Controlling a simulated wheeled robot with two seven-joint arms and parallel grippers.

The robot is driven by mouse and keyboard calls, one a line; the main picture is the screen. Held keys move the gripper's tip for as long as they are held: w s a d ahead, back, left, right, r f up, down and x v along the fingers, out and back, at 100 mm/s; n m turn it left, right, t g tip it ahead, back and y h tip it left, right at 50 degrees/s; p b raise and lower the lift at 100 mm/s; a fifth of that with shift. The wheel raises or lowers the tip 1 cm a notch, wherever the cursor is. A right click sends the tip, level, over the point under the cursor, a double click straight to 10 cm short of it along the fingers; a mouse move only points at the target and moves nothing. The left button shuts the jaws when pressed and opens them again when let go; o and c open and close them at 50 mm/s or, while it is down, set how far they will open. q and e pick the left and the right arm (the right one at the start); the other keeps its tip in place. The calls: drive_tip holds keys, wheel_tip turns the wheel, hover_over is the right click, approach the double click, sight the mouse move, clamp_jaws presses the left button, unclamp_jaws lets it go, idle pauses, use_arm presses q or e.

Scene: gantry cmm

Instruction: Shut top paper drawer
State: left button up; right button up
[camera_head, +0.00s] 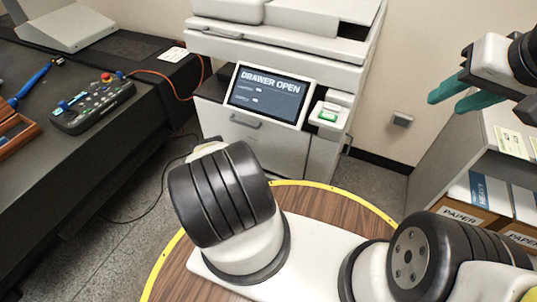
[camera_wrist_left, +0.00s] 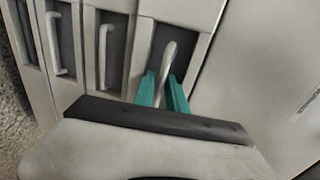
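The grey-white printer (camera_head: 320,75) stands ahead, and its screen (camera_head: 266,96) reads "DRAWER OPEN". A front panel with a handle (camera_head: 232,120) shows below the screen. In the left wrist view, several drawer fronts lie side by side, each with a pale handle. The handle at the right end of the row (camera_wrist_left: 169,54) lies between the teal fingers of my left gripper (camera_wrist_left: 163,92); a gap shows beside it and contact is unclear. In the head view, my own arm hides the left gripper. My right gripper (camera_head: 446,92) is open and empty at upper right.
A dark bench (camera_head: 95,165) with a control box (camera_head: 92,104) stands at left. A shelf (camera_head: 465,150) with paper boxes (camera_head: 465,212) stands at right. A round wooden top with a yellow rim (camera_head: 330,190) lies in front. A cable (camera_head: 130,215) runs over the floor.

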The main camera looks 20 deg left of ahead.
use_arm(q)
clamp_jaws()
idle(1.4)
